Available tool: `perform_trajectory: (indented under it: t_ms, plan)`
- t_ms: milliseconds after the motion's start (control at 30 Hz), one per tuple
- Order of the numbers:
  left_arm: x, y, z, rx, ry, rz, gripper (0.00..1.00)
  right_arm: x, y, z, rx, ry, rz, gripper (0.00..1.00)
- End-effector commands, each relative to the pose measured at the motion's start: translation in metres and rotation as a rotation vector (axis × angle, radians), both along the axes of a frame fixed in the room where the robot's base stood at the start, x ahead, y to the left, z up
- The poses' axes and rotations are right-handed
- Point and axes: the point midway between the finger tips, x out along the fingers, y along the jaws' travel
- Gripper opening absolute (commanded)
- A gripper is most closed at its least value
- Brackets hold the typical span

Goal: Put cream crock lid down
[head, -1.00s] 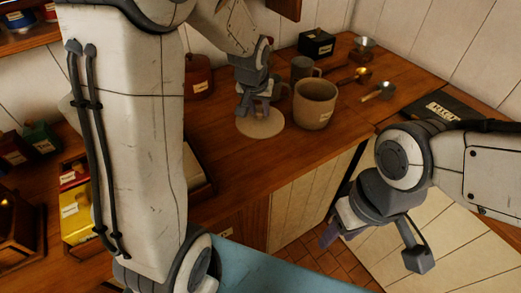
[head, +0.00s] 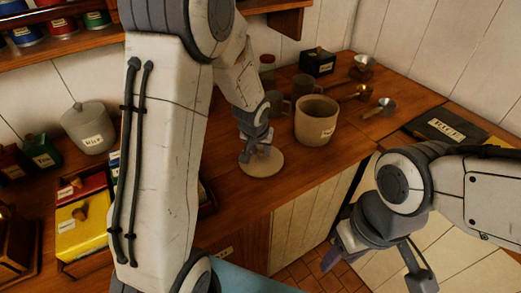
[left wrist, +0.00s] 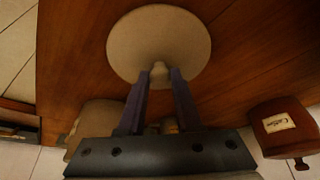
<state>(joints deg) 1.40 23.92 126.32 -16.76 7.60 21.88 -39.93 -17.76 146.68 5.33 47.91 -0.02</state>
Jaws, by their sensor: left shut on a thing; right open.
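The cream crock lid (head: 261,164) is a pale round disc with a small knob, seen level over the wooden counter, to the left and in front of the crock. My left gripper (head: 256,150) is above it. In the left wrist view the fingers (left wrist: 160,80) are shut on the knob, and the lid (left wrist: 160,35) shows its round top. I cannot tell whether the lid touches the counter. The cream crock (head: 316,122) stands upright and open, with a label. My right gripper (head: 374,268) is open and empty, away from the counter at the lower right.
Metal scoops (head: 380,108) and a black box (head: 318,62) lie farther back. A red-brown labelled canister (left wrist: 285,125) is near in the left wrist view.

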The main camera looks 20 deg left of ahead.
Motion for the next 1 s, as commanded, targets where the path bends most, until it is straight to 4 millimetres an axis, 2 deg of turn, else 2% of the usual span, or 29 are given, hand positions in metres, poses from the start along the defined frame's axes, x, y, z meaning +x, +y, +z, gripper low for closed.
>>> perform_trajectory:
  t_ms: [33, 67, 100, 133, 433, 567, 733, 1000]
  plan:
    - [0.000, 0.000, -0.003, 0.000, -0.001, 0.000, 0.00, 0.000, 0.000, -0.004, 0.000, 0.000, 0.000, 0.50]
    - [0.000, 0.000, -0.003, 0.000, 0.000, 0.000, 0.37, 0.000, 0.000, -0.003, 0.000, 0.000, 0.000, 0.50]
    - [0.000, 0.000, -0.002, 0.000, 0.000, 0.000, 0.52, 0.000, 0.000, -0.002, 0.000, 0.000, 0.000, 0.50]
    - [0.000, 0.000, -0.002, 0.000, 0.000, 0.000, 0.63, 0.000, 0.000, -0.002, 0.000, 0.000, 0.000, 0.50]
    - [0.000, 0.000, -0.001, 0.000, 0.000, 0.000, 0.63, 0.000, 0.000, -0.002, 0.000, 0.000, 0.000, 0.50]
    - [-0.001, 0.000, 0.006, 0.000, -0.001, 0.000, 0.63, 0.000, 0.000, 0.004, 0.000, 0.000, 0.000, 0.50]
    - [-0.012, -0.002, 0.036, -0.001, -0.004, 0.001, 0.63, 0.000, 0.000, 0.012, 0.000, 0.000, 0.000, 0.50]
    - [-0.034, -0.004, 0.087, -0.001, -0.006, 0.001, 0.63, 0.000, 0.000, 0.014, 0.000, 0.000, 0.000, 0.50]
